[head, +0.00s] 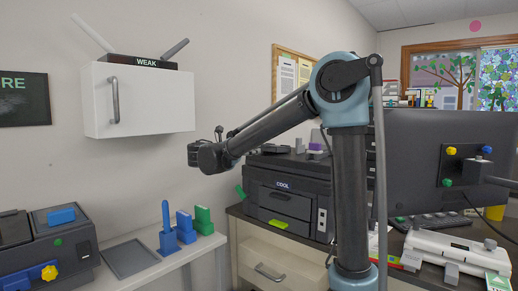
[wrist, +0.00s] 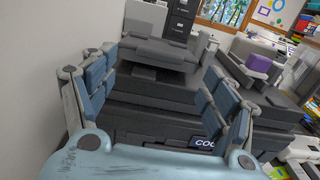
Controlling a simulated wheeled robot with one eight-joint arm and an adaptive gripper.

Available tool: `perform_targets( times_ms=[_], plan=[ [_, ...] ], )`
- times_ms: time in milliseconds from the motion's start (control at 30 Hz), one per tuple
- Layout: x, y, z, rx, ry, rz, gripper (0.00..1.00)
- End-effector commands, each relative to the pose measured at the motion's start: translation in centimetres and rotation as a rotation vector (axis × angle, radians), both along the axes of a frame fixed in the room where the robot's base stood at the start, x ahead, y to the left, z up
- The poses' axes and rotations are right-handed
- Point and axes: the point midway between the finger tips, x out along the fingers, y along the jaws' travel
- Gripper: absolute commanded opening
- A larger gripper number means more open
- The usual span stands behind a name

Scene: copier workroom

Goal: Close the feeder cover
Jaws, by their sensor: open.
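The dark grey printer marked COOL (head: 285,190) stands on the dark counter in the middle of the head view. In the wrist view its stepped top (wrist: 150,88) lies beyond and between my fingers, with a raised grey part (wrist: 160,52) at the far side. I cannot tell for sure which part is the feeder cover or how far it stands open. My gripper (wrist: 150,82) is open and empty, with blue-padded fingers spread left and right. In the head view my arm's end is left of the printer, and the fingers are not clear there.
A white wall cabinet (head: 140,100) hangs at the upper left. A dark machine with a yellow knob (head: 49,272) stands at lower left, beside blue and green blocks (head: 203,220) on a white shelf. A large dark monitor (head: 440,160) and a white device (head: 455,250) are at right.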

Motion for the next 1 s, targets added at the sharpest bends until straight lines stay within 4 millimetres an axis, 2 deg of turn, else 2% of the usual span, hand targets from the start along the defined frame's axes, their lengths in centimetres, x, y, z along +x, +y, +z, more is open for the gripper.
perform_targets(
  times_ms=[200,400,600,900,1000],
  plan=[
    [2.8,-2.3,0.0,0.000,0.000,-0.003,0.78],
    [4.8,-3.8,0.0,0.000,0.000,-0.003,0.78],
    [5.6,-4.5,0.0,0.000,0.000,-0.002,0.78],
    [5.8,-4.7,0.0,0.000,0.000,-0.003,0.78],
    [5.8,-4.8,0.0,0.000,0.000,-0.003,0.56]
  ],
)
